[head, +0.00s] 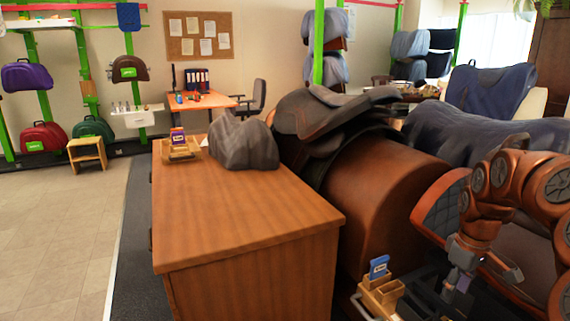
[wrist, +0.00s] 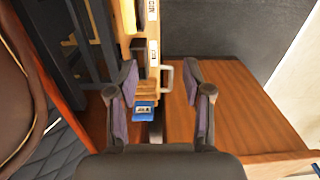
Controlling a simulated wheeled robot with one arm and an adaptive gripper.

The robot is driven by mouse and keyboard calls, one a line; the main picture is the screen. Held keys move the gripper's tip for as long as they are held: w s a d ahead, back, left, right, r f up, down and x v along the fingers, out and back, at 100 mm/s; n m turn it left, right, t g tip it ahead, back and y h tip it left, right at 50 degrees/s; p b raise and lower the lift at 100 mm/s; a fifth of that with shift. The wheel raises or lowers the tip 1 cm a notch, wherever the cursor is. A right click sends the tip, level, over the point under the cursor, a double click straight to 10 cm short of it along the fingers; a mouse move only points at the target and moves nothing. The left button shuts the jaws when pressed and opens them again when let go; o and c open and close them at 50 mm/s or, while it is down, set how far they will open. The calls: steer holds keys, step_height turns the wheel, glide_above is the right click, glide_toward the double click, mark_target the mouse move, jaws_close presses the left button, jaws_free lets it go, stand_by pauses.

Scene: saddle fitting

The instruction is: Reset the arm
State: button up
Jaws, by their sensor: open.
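My gripper (head: 467,268) hangs at the lower right of the head view, below my folded arm. In the wrist view my gripper (wrist: 160,88) has its two dark fingers spread apart, with nothing held between them. Below it in that view is a wooden organiser (wrist: 147,88) with a blue pack (wrist: 143,111). The organiser (head: 382,296) also shows at the bottom of the head view, with the blue pack (head: 379,267) upright in it. The gripper appears apart from it.
A wooden cabinet (head: 235,205) carries a grey rock-like lump (head: 243,142) and a small wooden holder (head: 181,150). A dark saddle (head: 325,120) sits on a brown rounded stand (head: 395,215), close to my arm. Tiled floor (head: 60,220) at left is clear.

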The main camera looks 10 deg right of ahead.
steer(key=s+a+r+p, duration=0.3)
steer(key=a+r+p, duration=0.2)
steer(key=a+r, duration=0.3)
steer(key=s+a+r+p, duration=0.4)
steer(key=a+r+p, duration=0.15)
steer(key=a, duration=0.35)
steer(key=s+a+r+m+p, duration=0.1)
steer(key=s+a+r+p, duration=0.1)
steer(key=s, duration=0.3)
steer(key=s+a+r+m+g+p, duration=0.1)
steer(key=s+a+r+p, duration=0.1)
steer(key=s+a+p, duration=0.2)
steer(key=s+a+r+m+g+p, duration=0.1)
steer(key=s+a+r+p, duration=0.2)
steer(key=s, duration=0.5)
steer(key=shift+s+a+m+p, duration=0.15)
steer(key=shift+a+m+p, duration=0.2)
steer(key=shift+p, duration=0.5)
steer(key=shift+c, duration=0.4)
